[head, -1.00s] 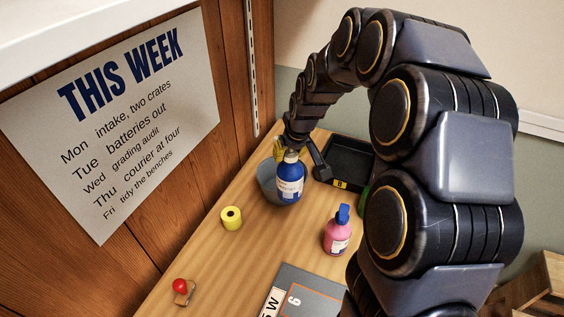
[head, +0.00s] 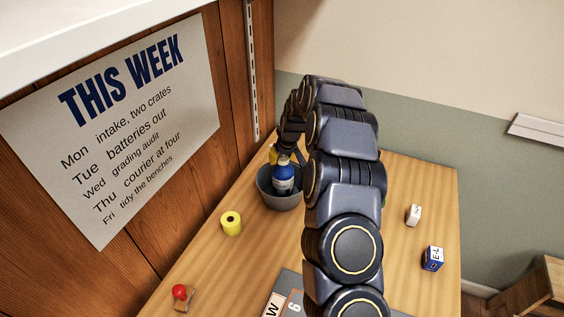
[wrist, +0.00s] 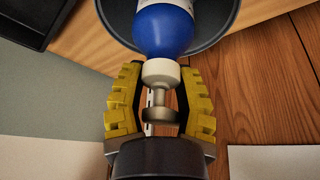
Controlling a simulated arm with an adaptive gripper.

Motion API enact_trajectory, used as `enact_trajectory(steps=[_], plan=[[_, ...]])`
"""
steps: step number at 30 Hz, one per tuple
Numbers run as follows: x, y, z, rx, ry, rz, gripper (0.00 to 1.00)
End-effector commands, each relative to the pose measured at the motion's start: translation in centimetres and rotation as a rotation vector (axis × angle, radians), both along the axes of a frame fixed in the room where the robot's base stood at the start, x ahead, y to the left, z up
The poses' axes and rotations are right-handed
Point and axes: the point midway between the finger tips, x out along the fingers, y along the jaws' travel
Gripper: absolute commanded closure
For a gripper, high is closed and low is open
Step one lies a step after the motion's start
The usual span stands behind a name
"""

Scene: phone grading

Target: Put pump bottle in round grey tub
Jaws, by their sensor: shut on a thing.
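The pump bottle, blue with a white label, stands inside the round grey tub in the head view (head: 284,180), its upper part showing above the rim. The tub (head: 279,203) sits on the table near the wooden wall. In the wrist view, the bottle's blue shoulder (wrist: 162,32) and white collar lie below my gripper (wrist: 160,72), whose yellow fingers are closed around its pump neck. In the head view my gripper (head: 275,155) is partly hidden by the bottle and arm. Whether the bottle's base touches the tub floor is hidden.
A yellow roll (head: 231,223) and a red-knobbed wooden piece (head: 181,295) lie left and in front. A white block (head: 413,215) and a blue box (head: 433,258) are on the right. A grey mat (head: 290,290) is in front. A black tray (wrist: 35,20) shows in the wrist view.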

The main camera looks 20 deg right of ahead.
Motion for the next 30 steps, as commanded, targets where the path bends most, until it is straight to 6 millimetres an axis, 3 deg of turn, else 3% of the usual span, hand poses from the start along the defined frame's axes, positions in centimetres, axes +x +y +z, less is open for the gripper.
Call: enact_trajectory(steps=[3,14,15,16,30], plan=[[-0.2,0.1,-1.8,0.002,0.005,0.0,1.0],[-0.1,0.0,-2.1,0.0,0.0,-0.001,1.0],[-0.1,0.0,-2.1,0.0,0.0,-0.001,0.6],[-0.1,0.0,-2.1,0.0,0.0,-0.001,0.47],[-0.4,0.0,-1.2,0.002,0.002,0.0,0.44]])
